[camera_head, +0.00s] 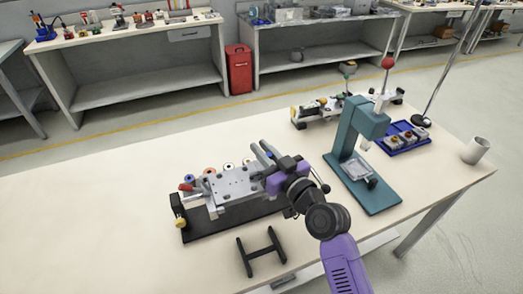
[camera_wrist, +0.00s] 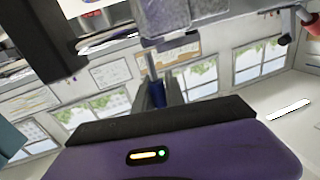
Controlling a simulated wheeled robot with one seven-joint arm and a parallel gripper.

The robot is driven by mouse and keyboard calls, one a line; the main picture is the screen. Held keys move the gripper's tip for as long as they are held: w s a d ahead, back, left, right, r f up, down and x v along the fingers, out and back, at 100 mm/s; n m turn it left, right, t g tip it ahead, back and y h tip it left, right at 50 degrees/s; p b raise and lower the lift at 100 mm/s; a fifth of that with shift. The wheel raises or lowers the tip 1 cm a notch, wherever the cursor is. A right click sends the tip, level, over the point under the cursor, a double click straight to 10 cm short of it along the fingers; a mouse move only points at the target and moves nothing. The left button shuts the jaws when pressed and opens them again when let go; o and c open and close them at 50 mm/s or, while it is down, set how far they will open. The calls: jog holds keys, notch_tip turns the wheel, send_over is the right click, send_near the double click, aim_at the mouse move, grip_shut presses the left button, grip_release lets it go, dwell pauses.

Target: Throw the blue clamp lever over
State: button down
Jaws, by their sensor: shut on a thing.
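In the head view a grey metal clamp fixture (camera_head: 232,186) stands on a black base on the bench. My gripper (camera_head: 264,151), with a purple body, is at the fixture's right end. In the wrist view the blue clamp lever (camera_wrist: 157,94) shows as a blue grip on a thin grey rod, running up toward grey fixture metal (camera_wrist: 180,18). My gripper (camera_wrist: 165,92) is shut on the blue grip. In the head view the lever is hidden behind my gripper and wrist, so its angle there cannot be told.
A teal press (camera_head: 356,140) stands close to the right of my gripper. Behind it are another fixture (camera_head: 318,110) and a blue tray (camera_head: 385,150). A black H-shaped stand (camera_head: 262,252) lies in front of the fixture. The bench's left part is clear.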

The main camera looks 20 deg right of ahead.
jog(key=d+m+b, duration=0.1)
jog(key=m+b, duration=0.1)
jog(key=m, duration=0.2)
jog(key=d+f+m+t+h+b, duration=0.1)
jog(key=d+m+b, duration=0.1)
jog(key=m, duration=0.1)
jog(key=d+f+m+t+b, duration=0.1)
jog(key=m+b, duration=0.1)
jog(key=m, duration=0.2)
jog(key=shift+d+m+b, duration=0.25)
jog(key=shift+m+b, duration=0.05)
jog(key=shift+b, duration=0.1)
dwell(0.3)
jog(key=c, duration=1.4)
grip_release()
